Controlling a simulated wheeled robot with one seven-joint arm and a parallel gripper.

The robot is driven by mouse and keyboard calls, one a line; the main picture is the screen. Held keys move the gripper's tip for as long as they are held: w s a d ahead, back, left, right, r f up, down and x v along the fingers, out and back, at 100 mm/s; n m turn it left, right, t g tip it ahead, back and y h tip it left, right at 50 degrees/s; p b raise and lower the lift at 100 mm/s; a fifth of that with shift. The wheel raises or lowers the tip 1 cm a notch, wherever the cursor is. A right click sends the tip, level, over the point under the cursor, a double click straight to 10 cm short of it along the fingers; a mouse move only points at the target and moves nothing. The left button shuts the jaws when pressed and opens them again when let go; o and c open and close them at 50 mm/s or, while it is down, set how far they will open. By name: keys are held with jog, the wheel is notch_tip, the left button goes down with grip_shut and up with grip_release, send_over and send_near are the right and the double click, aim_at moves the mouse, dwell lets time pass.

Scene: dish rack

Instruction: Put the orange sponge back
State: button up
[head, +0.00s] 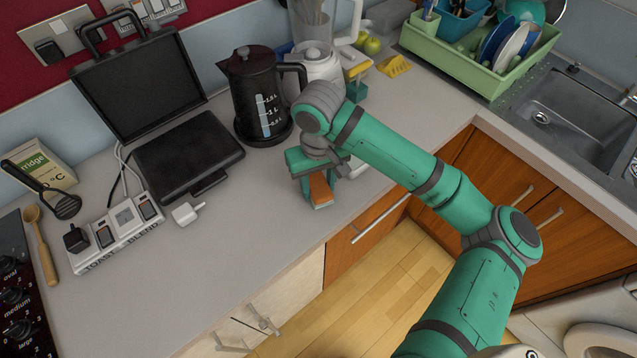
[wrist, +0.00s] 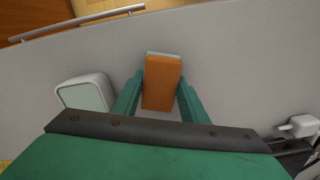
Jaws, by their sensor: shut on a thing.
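The orange sponge (head: 320,190) is a small block with a pale layer at one end. It also shows in the wrist view (wrist: 162,80), upright in the picture between my two green fingers. My gripper (head: 318,182) is shut on the sponge near the counter's front edge. In the wrist view my gripper (wrist: 160,92) has one finger on each side of it. I cannot tell whether the sponge touches the counter.
A white rounded object (wrist: 85,94) stands close beside my gripper. A black kettle (head: 262,95) stands behind it. A yellow piece (head: 394,66) and a yellow-topped teal item (head: 357,77) lie farther back. The green dish rack (head: 440,48) stands by the sink (head: 575,105).

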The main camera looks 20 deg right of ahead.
jog(key=o, duration=1.2)
notch_tip(320, 180, up, 11)
jog(key=shift+f, duration=0.1)
grip_shut()
dwell(1.2)
